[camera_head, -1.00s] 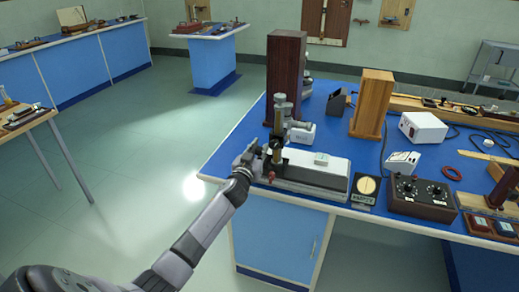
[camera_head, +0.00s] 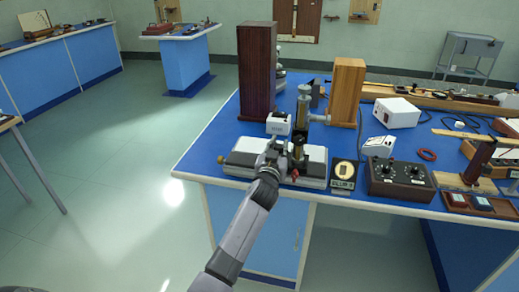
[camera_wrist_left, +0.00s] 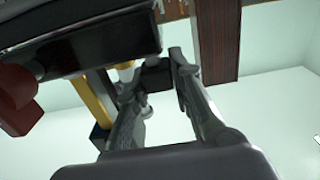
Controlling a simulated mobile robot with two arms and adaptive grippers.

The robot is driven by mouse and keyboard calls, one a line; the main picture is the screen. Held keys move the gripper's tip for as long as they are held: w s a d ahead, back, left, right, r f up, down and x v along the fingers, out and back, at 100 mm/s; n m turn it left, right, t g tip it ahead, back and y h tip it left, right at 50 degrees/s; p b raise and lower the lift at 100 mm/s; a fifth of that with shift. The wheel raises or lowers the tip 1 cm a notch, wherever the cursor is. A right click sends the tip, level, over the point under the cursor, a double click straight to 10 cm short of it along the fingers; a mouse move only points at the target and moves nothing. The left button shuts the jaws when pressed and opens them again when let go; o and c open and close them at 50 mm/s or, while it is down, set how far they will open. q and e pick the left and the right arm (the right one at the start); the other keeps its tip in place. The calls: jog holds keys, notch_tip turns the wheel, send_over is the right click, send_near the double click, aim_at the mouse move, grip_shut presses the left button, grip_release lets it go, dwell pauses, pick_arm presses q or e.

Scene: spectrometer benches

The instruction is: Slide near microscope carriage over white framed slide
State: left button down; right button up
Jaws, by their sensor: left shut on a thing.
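The near microscope carriage (camera_head: 302,118), with its upright brass and grey tube, stands toward the right end of its long white and black base (camera_head: 240,162). My left gripper (camera_head: 274,152) is at the front left of the carriage, shut on a part of it. In the left wrist view the gripper (camera_wrist_left: 150,82) has its fingers on either side of a small black block of the carriage, with the dark carriage body (camera_wrist_left: 85,45) close by. The white framed slide is not visible; the carriage and my gripper cover that part of the base. My right gripper is not in view.
A small sign with a round disc (camera_head: 344,172) stands just right of the base. A dark control box (camera_head: 400,177) lies beyond it. A tall dark wooden box (camera_head: 257,75) and a white box (camera_head: 279,124) stand behind. Blue benchtop (camera_head: 203,150) is clear at the left.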

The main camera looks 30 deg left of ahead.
pick_arm(q)
jog(key=shift+a, duration=0.3)
jog(key=c, duration=1.6)
grip_release()
jog(key=shift+o, duration=1)
jog(key=shift+s, duration=0.1)
jog(key=shift+s+d+f, duration=0.1)
jog(key=shift+s, duration=0.15)
jog(key=v, duration=1.1)
jog(key=shift+s+d, duration=0.2)
